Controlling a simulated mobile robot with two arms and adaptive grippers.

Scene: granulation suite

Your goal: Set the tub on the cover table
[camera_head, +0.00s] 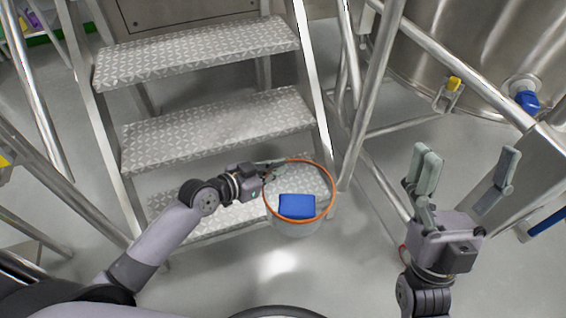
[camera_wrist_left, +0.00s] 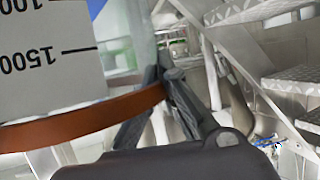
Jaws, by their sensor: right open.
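The tub (camera_head: 297,228) is a clear bucket with an orange rim and a blue block (camera_head: 297,206) inside. It is in front of the metal steps in the head view. My left gripper (camera_head: 277,170) is shut on its rim at the upper left side. In the left wrist view the tub's orange-brown rim (camera_wrist_left: 70,128) and a printed volume scale are close up, and the left fingers (camera_wrist_left: 165,82) meet at the rim. My right gripper (camera_head: 467,168) is open and empty, to the right of the tub. I cannot make out the cover table in these views.
Metal steps (camera_head: 215,122) with tread plates and rails stand just behind the tub. A large steel vessel (camera_head: 480,45) with tubular legs and blue and yellow fittings is at the upper right. Grey floor (camera_head: 340,270) is clear in front.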

